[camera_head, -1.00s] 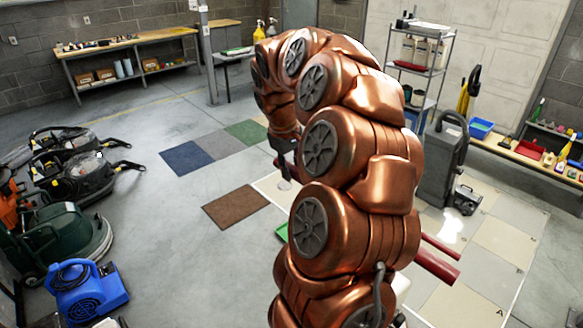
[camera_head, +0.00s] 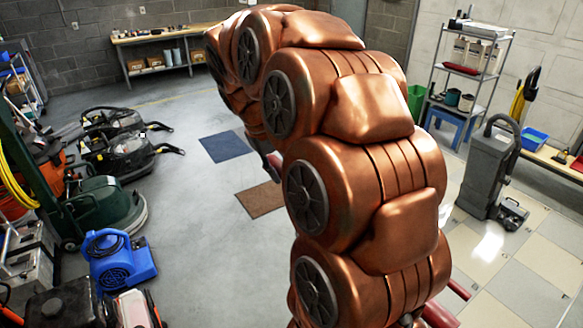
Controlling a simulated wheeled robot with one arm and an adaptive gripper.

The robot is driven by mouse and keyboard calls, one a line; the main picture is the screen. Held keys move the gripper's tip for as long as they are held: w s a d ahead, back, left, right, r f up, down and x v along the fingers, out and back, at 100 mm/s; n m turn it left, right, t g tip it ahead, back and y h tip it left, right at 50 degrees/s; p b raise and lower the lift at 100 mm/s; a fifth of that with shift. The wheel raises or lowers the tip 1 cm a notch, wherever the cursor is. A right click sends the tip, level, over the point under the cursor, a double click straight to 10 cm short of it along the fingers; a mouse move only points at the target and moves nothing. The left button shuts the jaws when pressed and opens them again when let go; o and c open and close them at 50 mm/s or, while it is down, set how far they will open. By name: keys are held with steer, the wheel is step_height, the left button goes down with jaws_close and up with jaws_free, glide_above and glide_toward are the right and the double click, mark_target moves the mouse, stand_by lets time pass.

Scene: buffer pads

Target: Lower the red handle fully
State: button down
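My copper-coloured arm fills the middle of the head view and hides most of what lies behind it. My gripper is hidden behind the arm links. A small reddish and grey part (camera_head: 273,163) shows at the arm's left edge; I cannot tell what it belongs to. Two dark red bars (camera_head: 440,314) stick out from behind the arm at the lower right. I cannot tell whether either of these is the red handle, nor how high the handle stands.
A blue blower (camera_head: 118,262), a green floor machine (camera_head: 100,210) and black floor machines (camera_head: 115,150) stand at the left. A grey upright vacuum (camera_head: 488,170) and a metal shelf (camera_head: 470,75) stand at the right. The floor between the blower and a brown mat (camera_head: 260,200) is clear.

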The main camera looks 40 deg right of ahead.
steer(key=shift+a+f, duration=0.1)
steer(key=shift+f, duration=0.1)
steer(key=c, duration=0.8)
jaws_free()
steer(key=shift+s, duration=0.1)
steer(key=shift+r, duration=0.1)
steer(key=shift+d, duration=0.2)
